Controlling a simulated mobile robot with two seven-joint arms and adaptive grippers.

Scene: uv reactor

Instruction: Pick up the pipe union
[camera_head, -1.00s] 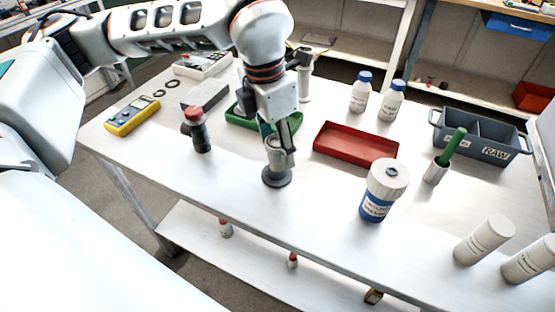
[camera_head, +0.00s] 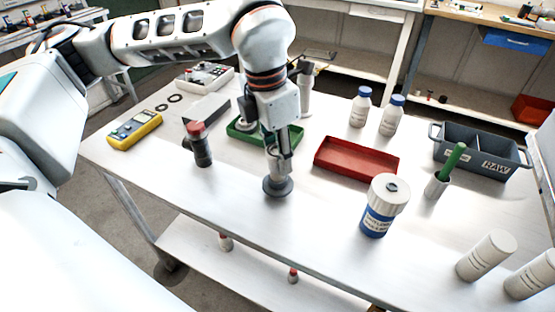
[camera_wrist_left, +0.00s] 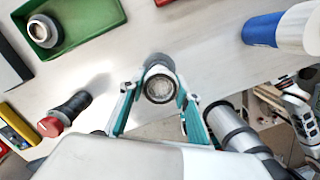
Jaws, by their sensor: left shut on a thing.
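The pipe union, a grey round piece with a wide dark flange at its foot (camera_head: 277,186), stands upright on the white table, left of the red tray. In the left wrist view its round open top (camera_wrist_left: 160,88) sits between the teal-sided fingers. My left gripper (camera_head: 278,160) points down from above and is shut on its upper part. The flange appears to rest on the table, and the fingers partly hide the body.
A green tray (camera_head: 238,133) holding a ring-like part (camera_wrist_left: 42,31) is behind the gripper. A red-capped dark cylinder (camera_head: 202,146) stands to the left, a red tray (camera_head: 354,158) and a white-and-blue jar (camera_head: 383,205) to the right. The table's front edge is close.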

